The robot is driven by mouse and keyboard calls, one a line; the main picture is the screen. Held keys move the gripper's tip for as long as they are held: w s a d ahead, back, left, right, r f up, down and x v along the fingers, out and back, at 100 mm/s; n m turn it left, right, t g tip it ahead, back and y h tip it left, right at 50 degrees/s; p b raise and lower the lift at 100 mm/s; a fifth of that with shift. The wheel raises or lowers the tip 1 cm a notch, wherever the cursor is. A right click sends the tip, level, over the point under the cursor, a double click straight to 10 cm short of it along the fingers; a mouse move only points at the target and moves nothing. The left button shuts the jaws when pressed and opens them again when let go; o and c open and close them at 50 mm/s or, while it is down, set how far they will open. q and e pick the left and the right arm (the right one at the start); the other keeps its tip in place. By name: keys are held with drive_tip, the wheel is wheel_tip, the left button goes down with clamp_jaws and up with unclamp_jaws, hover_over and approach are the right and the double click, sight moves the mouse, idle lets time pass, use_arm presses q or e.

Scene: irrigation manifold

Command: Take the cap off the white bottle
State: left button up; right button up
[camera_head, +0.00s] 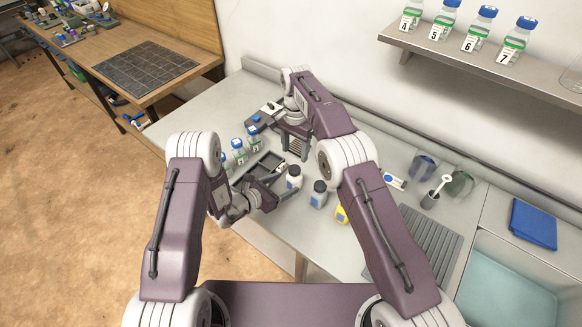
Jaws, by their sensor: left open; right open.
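A small white bottle (294,182) with a dark cap (294,170) stands upright on the grey counter. A second whitish bottle (318,199) with a dark blue cap stands just to its right and nearer. I cannot tell from here which is the task's white bottle. My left gripper (279,184) is open, low over the counter, with its fingers pointing right toward the first bottle. I cannot tell if they touch it. My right gripper (297,145) is open, farther back beyond the bottles, apart from them; its fingertips are hard to make out.
Several green-labelled bottles (239,152) stand left, by a dark tray (264,164). A yellow item (342,214) is partly behind my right arm. A shelf (480,65) holds numbered bottles.

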sight(300, 177)
use_arm(q)
drive_tip(key=shift+s+d, duration=0.1)
use_arm(e)
drive_tip(key=shift+s+r, duration=0.15)
drive_tip(key=shift+s, duration=0.15)
use_arm(q)
drive_tip(key=x, duration=0.7)
drive_tip(key=shift+w+d+f, duration=0.1)
drive_tip(key=shift+w+d, duration=0.1)
drive_tip(key=shift+w, duration=0.05)
use_arm(e)
drive_tip(key=shift+w, duration=0.15)
use_arm(q)
drive_tip(key=shift+w+d+f, duration=0.15)
drive_tip(key=shift+w+d, duration=0.1)
drive_tip(key=shift+d, duration=0.05)
use_arm(e)
drive_tip(key=shift+s, duration=0.2)
